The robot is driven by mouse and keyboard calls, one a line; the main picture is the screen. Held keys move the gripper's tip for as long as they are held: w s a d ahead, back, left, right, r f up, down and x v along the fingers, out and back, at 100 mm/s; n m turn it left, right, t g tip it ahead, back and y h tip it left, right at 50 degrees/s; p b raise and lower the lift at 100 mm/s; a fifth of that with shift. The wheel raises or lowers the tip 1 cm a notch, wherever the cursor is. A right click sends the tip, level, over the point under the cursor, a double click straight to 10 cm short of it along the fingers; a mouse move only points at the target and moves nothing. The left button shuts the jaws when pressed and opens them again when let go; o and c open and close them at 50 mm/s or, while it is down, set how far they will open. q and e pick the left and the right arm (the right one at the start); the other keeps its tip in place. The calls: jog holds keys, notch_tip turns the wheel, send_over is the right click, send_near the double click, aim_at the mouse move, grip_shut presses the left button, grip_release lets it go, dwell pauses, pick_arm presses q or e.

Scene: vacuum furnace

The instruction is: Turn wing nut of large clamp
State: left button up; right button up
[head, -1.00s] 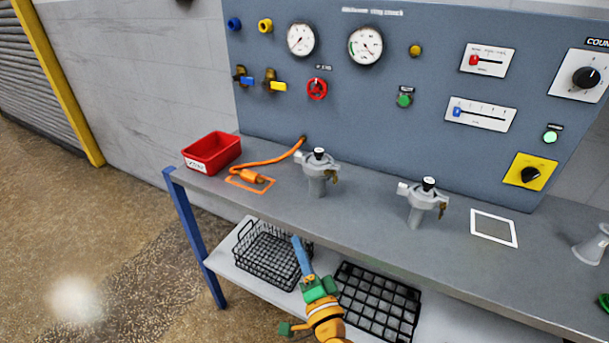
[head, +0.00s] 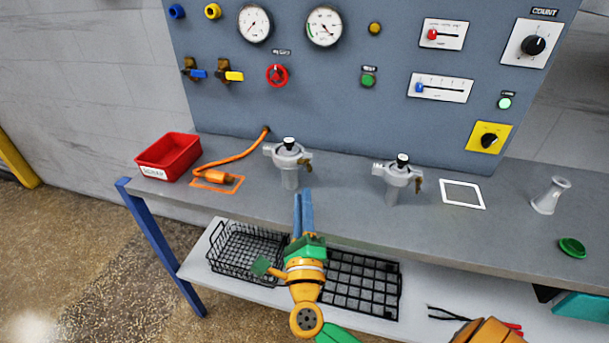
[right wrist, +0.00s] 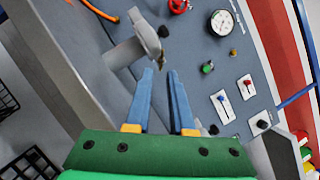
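Two grey clamped fittings stand on the bench: a left clamp (head: 288,157) and a right clamp (head: 392,176), each with a black-topped post. A brass wing nut (head: 306,163) sits on the left clamp's right side; another brass wing nut (head: 418,186) is on the right clamp. Which clamp is the large one is hard to tell. My right gripper (head: 303,196) has its blue fingers just below and in front of the left clamp. In the right wrist view the fingers (right wrist: 160,72) are apart and empty, with the left clamp (right wrist: 128,53) beyond them. My left gripper is not in view.
A red bin (head: 168,157) and an orange hose (head: 235,158) lie left of the clamps. The panel (head: 330,90) with gauges and knobs rises behind. A wire basket (head: 240,250) and black rack (head: 360,285) are on the lower shelf. A white-outlined square (head: 462,194) is empty.

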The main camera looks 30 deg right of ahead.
aim_at(305, 169)
jog(key=shift+w+d+r+m+g+h, duration=0.2)
jog(key=shift+d+m+g+h, duration=0.1)
jog(key=shift+d+m, duration=0.1)
jog(key=p+x, duration=0.1)
jog(key=x, duration=0.5)
jog(key=shift+w+d, duration=0.15)
jog(key=shift+w, duration=0.1)
jog(key=shift+s, duration=0.1)
grip_shut()
